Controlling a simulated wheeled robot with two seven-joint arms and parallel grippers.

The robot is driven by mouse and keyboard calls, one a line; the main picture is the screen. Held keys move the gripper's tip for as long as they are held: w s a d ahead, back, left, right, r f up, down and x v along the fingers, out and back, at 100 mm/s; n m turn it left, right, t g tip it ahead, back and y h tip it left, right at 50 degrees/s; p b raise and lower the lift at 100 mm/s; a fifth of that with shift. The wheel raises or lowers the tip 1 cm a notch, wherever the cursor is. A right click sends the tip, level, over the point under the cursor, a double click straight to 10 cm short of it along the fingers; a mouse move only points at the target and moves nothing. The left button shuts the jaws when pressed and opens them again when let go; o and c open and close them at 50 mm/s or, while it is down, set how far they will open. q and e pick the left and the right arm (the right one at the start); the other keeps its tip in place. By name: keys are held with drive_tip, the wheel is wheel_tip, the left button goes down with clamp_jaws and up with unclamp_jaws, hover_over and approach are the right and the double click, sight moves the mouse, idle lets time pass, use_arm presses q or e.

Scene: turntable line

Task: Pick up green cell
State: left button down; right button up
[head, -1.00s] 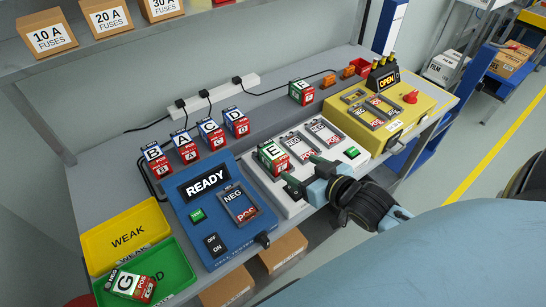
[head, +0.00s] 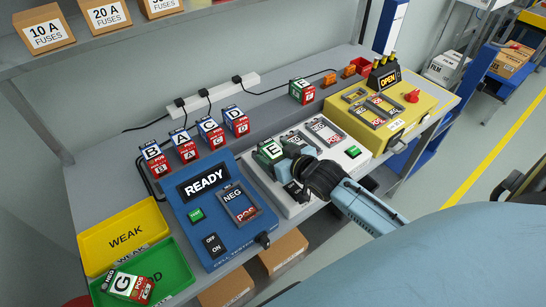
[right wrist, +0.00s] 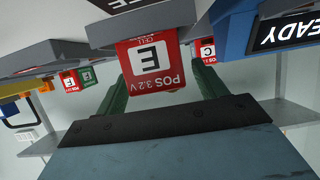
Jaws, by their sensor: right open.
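The green cell E (head: 269,150), green on top with a red lower part, sits in the left slot of the white charger (head: 353,152). In the head view my right gripper (head: 284,162) is at this cell and partly covers it. In the right wrist view the red face of cell E (right wrist: 157,65) lies between the two open green fingers of my right gripper (right wrist: 163,88). Green cell F (head: 301,91) stands at the back of the bench. Green cell G (head: 128,285) lies in the green tray (head: 178,262). My left gripper is out of view.
A blue tester (head: 222,245) reading READY stands left of the charger. Several blue cells (head: 186,149) stand behind it. A yellow tray (head: 120,218) marked WEAK is at the left. A yellow box (head: 432,103) with slots and a red knob is at the right.

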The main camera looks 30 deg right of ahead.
sight(276, 153)
drive_tip(key=c, duration=1.3)
drive_tip(key=shift+r, duration=0.1)
drive_tip(key=shift+c, duration=0.9)
wheel_tip(276, 153, up, 10)
drive_tip(key=shift+f+p, duration=0.1)
drive_tip(key=shift+p, duration=0.8)
drive_tip(key=s+a+r+h+b, duration=0.1)
drive_tip(key=s+a+r, duration=0.3)
drive_tip(key=a, duration=0.5)
drive_tip(key=shift+s+r+m+b, duration=0.25)
drive_tip(key=shift+s+m+b, duration=0.2)
drive_tip(key=shift+b, duration=0.4)
